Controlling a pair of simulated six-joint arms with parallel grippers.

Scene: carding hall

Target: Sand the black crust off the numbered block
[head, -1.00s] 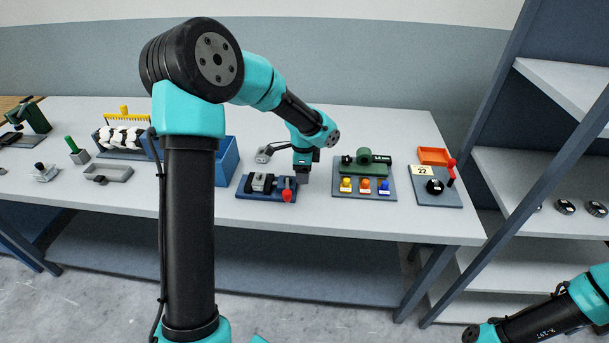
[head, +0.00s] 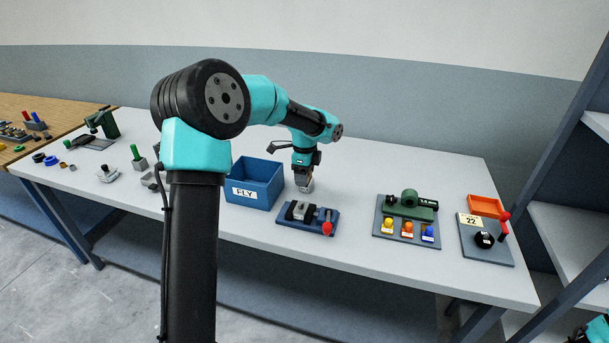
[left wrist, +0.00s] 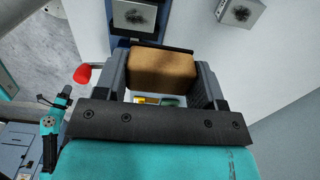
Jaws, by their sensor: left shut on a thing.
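My left gripper (head: 304,186) is shut on a tan-brown block (left wrist: 163,70), likely the sanding block, seen between the fingers in the left wrist view. A pale grey block (head: 302,210) sits in the vise. In the left wrist view, a pale block face with a black scribbled crust (left wrist: 134,14) shows beyond the held block. Another pale block with a black patch (left wrist: 241,11) shows to its right. No number is readable on either.
A blue FLY box (head: 254,184) stands left of the vise, whose red handle (head: 328,227) faces the front. A board with a green device and coloured knobs (head: 407,220) and a panel marked 22 (head: 486,240) stand right. Bare tabletop lies between.

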